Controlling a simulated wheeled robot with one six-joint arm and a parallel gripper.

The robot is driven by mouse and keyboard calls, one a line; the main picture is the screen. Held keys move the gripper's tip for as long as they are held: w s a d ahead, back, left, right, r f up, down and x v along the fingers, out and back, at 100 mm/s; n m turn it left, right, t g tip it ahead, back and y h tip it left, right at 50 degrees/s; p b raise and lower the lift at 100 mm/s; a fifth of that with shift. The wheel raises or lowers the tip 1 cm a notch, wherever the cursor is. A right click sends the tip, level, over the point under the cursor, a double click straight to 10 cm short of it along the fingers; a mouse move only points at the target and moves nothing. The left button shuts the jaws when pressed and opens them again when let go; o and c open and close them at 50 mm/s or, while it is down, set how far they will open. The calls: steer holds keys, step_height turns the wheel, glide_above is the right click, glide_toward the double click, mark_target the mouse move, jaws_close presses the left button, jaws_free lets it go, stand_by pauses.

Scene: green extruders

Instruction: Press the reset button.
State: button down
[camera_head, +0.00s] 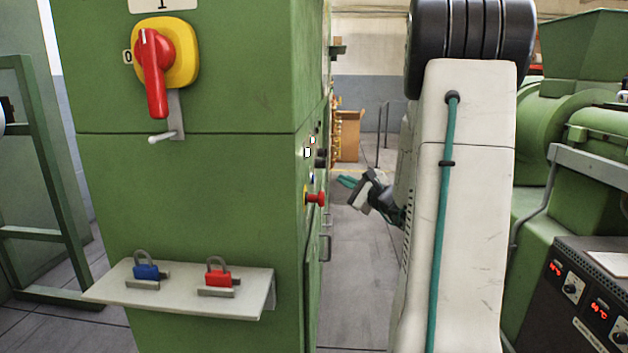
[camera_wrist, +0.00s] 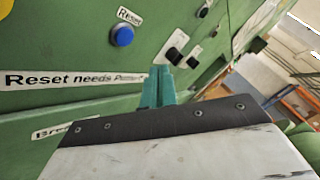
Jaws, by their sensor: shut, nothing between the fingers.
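The reset button is a round blue button (camera_wrist: 122,35) on the green panel, under a small "Reset" label (camera_wrist: 129,16), in the upper left of the wrist view. In the head view it is a tiny blue spot (camera_head: 312,178) on the cabinet's right side, seen edge-on. My gripper (camera_wrist: 158,78) has its teal fingers shut and empty, below and right of the button in the wrist view. In the head view my gripper (camera_head: 347,182) is right of the panel, with a visible gap between its fingertips and the cabinet.
A red mushroom button (camera_head: 316,198) on a yellow base sticks out just below the blue button. Black knobs (camera_wrist: 176,47) are right of it in the wrist view. A grey shelf (camera_head: 188,288) with blue and red padlocks juts from the cabinet's front. A green machine (camera_head: 580,130) stands right.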

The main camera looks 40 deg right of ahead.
steer(key=shift+w+a, duration=1.55)
steer(key=shift+w, duration=0.25)
steer(key=shift+w+a, duration=0.1)
stand_by(0.7)
steer(key=shift+w+a, duration=0.2)
steer(key=shift+w+a, duration=0.25)
steer(key=shift+w, duration=0.05)
stand_by(0.9)
steer(key=shift+s+d, duration=0.55)
steer(key=shift+s, duration=0.05)
steer(key=shift+s+d, duration=0.8)
steer(key=shift+s, duration=0.2)
steer(key=shift+s+d, duration=0.8)
steer(key=shift+s, duration=0.15)
